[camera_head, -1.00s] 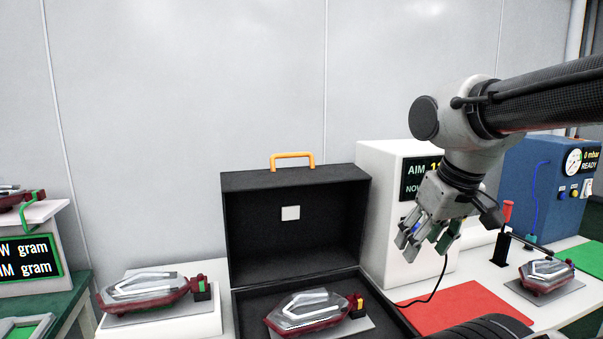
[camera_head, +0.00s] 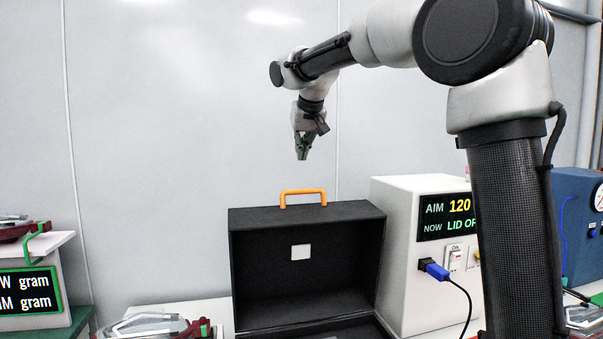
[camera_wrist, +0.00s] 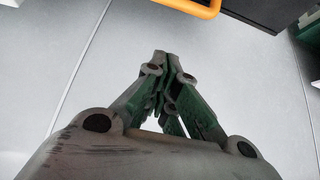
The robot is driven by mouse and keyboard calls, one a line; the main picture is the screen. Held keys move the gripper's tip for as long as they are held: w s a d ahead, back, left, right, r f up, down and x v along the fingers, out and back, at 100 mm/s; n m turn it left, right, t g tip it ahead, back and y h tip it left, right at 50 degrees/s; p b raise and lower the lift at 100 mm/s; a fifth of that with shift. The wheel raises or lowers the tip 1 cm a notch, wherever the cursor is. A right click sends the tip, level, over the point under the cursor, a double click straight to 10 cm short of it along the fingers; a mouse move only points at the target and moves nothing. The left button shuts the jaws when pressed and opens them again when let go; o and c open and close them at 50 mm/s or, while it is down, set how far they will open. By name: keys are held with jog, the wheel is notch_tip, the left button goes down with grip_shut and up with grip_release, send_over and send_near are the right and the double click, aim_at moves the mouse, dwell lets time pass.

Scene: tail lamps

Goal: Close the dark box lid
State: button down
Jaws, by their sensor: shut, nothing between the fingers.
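The dark box lid (camera_head: 270,262) stands raised, with its hollow inside facing me and a small white square (camera_head: 301,252) on its inner face. An orange handle (camera_head: 303,192) rises from its top edge. Only a strip of the box base (camera_head: 350,328) shows below it; the rest is cut off. My gripper (camera_head: 302,157) is shut and empty, pointing down above the handle and apart from it. In the wrist view my gripper (camera_wrist: 168,58) shows its fingertips together, with the orange handle (camera_wrist: 190,6) and a dark edge of the lid (camera_wrist: 255,10) at the top.
A white machine (camera_head: 400,245) with a display and a blue plug (camera_head: 436,270) stands close right of the lid. A tail lamp (camera_head: 155,325) sits at lower left. A blue machine (camera_head: 578,225) is at far right. The wall behind is bare.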

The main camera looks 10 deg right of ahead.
notch_tip(320, 180, down, 9)
jog(key=w, duration=0.2)
dwell(0.5)
jog(key=shift+d, duration=0.1)
